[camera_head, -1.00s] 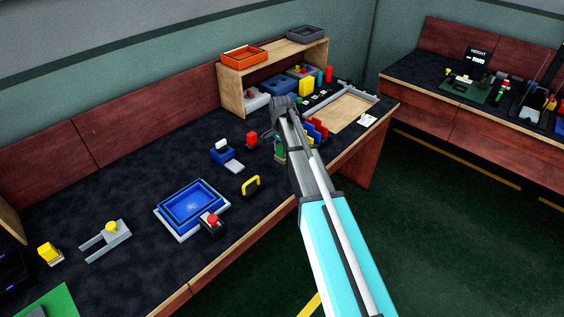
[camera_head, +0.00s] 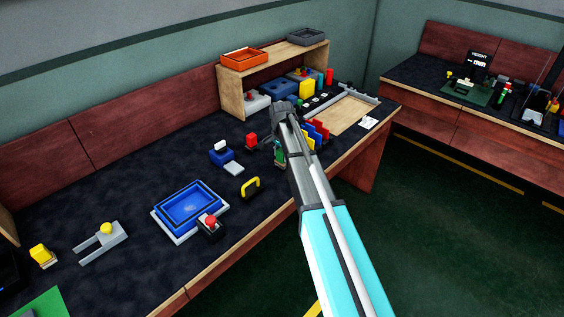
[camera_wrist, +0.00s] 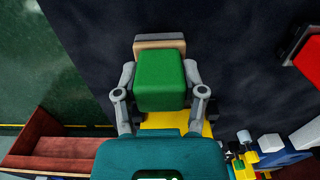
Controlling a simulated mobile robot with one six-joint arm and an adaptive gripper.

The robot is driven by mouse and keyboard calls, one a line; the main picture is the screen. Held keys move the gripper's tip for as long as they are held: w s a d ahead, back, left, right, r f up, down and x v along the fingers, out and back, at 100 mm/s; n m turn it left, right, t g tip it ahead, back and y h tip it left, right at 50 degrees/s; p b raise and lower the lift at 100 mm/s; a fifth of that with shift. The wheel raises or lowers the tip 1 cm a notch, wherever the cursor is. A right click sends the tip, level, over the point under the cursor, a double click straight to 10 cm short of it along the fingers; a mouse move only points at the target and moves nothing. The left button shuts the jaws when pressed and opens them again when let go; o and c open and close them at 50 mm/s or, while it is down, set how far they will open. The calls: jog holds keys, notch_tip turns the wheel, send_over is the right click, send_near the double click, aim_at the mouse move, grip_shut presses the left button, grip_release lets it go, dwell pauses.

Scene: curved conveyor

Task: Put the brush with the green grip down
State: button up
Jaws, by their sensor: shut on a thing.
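My gripper (camera_wrist: 160,78) is shut on the brush with the green grip (camera_wrist: 162,88) in the wrist view, one finger on each side of the green block. A tan and dark part of the brush shows beyond the grip, at the top. In the head view, a little of the green grip (camera_head: 280,154) shows at the end of my arm, over the right part of the dark bench (camera_head: 120,185). My arm hides much of the gripper there. I cannot tell whether the brush touches the bench.
A red-topped object (camera_head: 251,140) stands left of my gripper, and upright coloured pieces (camera_head: 318,131) stand close on its right. A yellow handle (camera_head: 250,187), a blue tray (camera_head: 190,205) and a wooden shelf (camera_head: 232,92) are nearby. Bare bench lies at the left.

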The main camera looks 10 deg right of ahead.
jog(key=shift+f+b, duration=0.4)
jog(key=shift+f, duration=0.35)
jog(key=o, duration=1)
jog(key=shift+f, duration=0.1)
jog(key=shift+o, duration=0.2)
jog(key=shift+r, duration=0.2)
notch_tip(320, 180, up, 12)
jog(key=p, duration=1.2)
